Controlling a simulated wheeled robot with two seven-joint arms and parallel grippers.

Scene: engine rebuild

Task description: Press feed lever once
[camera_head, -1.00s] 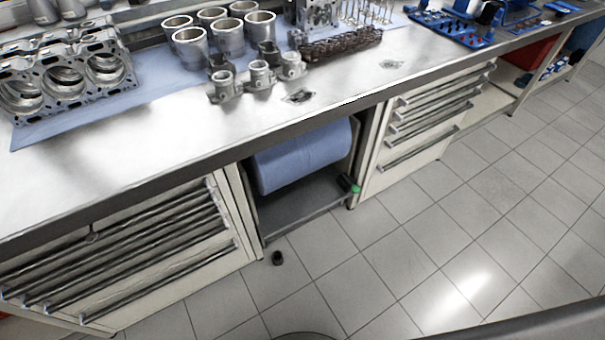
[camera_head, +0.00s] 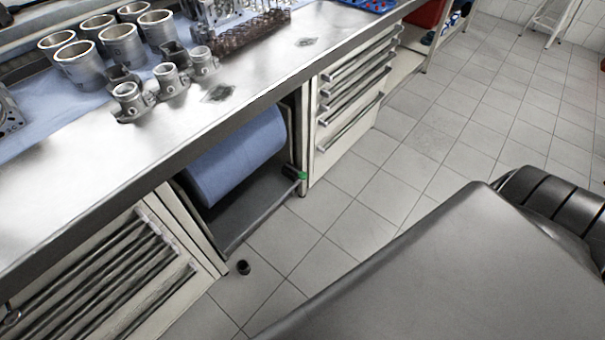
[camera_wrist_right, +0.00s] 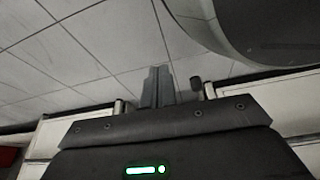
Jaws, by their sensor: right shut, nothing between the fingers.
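A small dark lever with a green end (camera_head: 301,176) sticks out at the right side of the open bay under the bench, beside the blue paper roll (camera_head: 235,155). The right gripper is not visible in the head view. My left gripper is in neither view.
The steel bench (camera_head: 60,205) carries metal cylinders and other engine parts. Drawer cabinets (camera_head: 350,95) flank the bay. My own large grey part covers the lower right; the floor before the bay is clear.

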